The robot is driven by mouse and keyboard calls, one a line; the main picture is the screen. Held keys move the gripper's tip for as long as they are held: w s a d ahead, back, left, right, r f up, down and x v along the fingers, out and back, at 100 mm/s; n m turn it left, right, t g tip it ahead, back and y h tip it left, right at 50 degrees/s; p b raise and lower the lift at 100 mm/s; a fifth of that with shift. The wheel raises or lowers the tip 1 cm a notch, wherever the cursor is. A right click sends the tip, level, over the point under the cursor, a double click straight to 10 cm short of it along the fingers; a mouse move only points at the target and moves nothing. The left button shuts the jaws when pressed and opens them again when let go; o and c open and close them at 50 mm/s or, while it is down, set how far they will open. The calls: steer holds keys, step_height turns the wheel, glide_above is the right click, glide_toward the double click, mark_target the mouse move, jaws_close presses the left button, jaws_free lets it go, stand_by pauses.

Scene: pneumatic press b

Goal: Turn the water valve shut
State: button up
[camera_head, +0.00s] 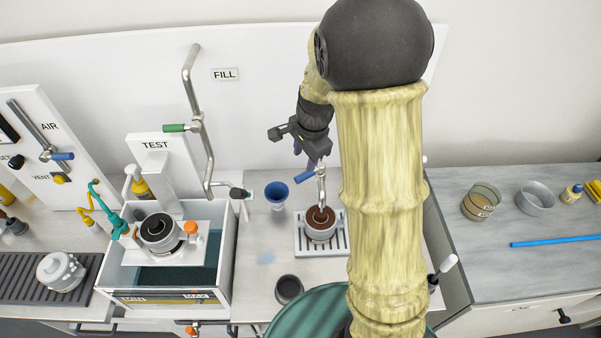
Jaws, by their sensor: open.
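A pipe under the FILL sign carries a valve with a green lever handle (175,128), pointing left. The pipe runs down to a spout with a dark end (239,193) at the right rim of the water tank. A second tap with a blue handle (304,175) stands over a cup of brown contents (321,223). Which one is the water valve is not labelled. My gripper (301,148) is open and empty, just above the blue handle and well right of the green one. Whether it touches the blue handle cannot be told.
The water tank (227,255) with MIN and MAX marks stands left of centre. A blue funnel-like cup (277,191) and a dark cup (289,289) stand on the middle counter. The AIR panel (60,130) is at left. My arm hides part of the right side.

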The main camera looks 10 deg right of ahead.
mark_target(301, 176)
steer(key=f, duration=0.3)
steer(key=w+f, duration=0.1)
steer(key=f, duration=0.2)
steer(key=f+p, duration=0.1)
steer(key=f, duration=0.2)
steer(key=shift+w+a+f, duration=0.1)
steer(key=shift+w+a, duration=0.2)
steer(key=shift+w, duration=0.05)
jaws_close()
